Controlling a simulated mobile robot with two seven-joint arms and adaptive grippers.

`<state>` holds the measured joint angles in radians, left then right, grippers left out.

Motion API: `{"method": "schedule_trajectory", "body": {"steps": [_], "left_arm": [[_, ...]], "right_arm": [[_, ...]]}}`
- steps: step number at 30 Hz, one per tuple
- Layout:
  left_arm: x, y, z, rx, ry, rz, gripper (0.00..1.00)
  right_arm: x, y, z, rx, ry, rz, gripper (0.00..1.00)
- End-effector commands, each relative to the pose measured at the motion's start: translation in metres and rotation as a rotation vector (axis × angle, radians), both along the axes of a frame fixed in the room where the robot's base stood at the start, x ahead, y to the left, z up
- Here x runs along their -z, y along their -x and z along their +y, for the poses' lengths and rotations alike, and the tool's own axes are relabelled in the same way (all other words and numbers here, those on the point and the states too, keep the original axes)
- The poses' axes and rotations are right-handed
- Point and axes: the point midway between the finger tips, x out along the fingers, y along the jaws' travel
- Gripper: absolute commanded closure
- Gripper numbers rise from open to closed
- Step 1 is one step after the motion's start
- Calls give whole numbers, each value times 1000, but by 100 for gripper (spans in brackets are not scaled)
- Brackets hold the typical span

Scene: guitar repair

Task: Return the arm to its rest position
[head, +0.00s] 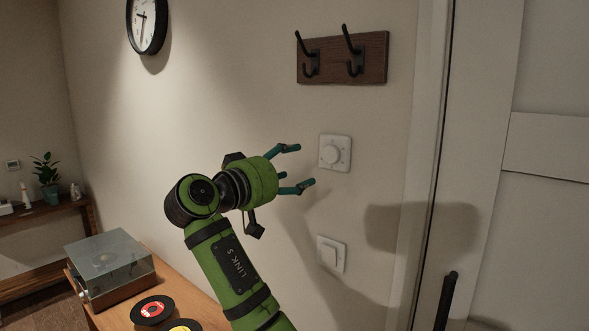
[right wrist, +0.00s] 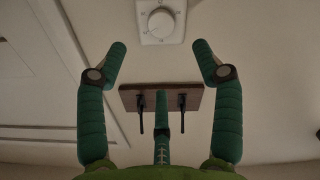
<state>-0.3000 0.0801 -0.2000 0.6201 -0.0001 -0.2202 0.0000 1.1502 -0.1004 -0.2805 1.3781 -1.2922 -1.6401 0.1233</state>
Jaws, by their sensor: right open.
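My right arm is green and reaches up toward the wall in the head view. Its right gripper (head: 297,167) is open and empty, with its teal fingers apart. A white dial (head: 334,153) on the wall is just beyond the fingertips, and no contact shows. In the right wrist view the open fingers (right wrist: 160,55) frame bare wall, with the dial (right wrist: 161,22) ahead between them. My left gripper is not in view.
A wooden hook rack (head: 343,58) is above the dial and a white switch (head: 331,254) below it. A door (head: 545,150) with a black handle is at right. A covered turntable (head: 110,262) and records (head: 153,310) sit on a wooden cabinet at lower left.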

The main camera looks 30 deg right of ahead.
Motion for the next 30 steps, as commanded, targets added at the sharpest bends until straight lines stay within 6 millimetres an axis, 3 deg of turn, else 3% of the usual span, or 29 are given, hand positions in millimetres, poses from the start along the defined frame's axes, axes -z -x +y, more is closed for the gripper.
{"method": "schedule_trajectory", "body": {"steps": [10,14,17,22,26,30], "left_arm": [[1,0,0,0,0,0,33],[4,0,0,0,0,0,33],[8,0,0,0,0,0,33],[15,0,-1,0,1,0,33],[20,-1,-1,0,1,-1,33],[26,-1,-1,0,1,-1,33]], "right_arm": [[5,-3,0,-6,3,10,33],[43,-24,1,-57,19,92,33],[102,-51,4,-138,33,207,33],[229,-84,12,-305,24,414,33],[329,-89,21,-425,-11,553,33],[436,-76,30,-544,-72,683,33]]}}
